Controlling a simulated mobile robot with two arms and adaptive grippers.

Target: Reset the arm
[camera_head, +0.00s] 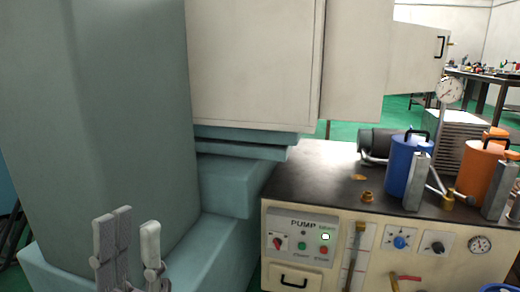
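My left gripper (132,245) is at the bottom left, fingers pointing up, in front of the blue-green machine body. A gap shows between its grey fingers, and I see nothing held in it. The gripper's base is cut off by the lower edge of the picture. My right gripper does not show.
A tall blue-green machine column (110,120) fills the left, with a cream cabinet (255,65) beside it. A pump bench (310,270) with switches and gauges stands at right. It carries a blue canister (400,170), an orange canister (475,170) and a dial gauge (449,90).

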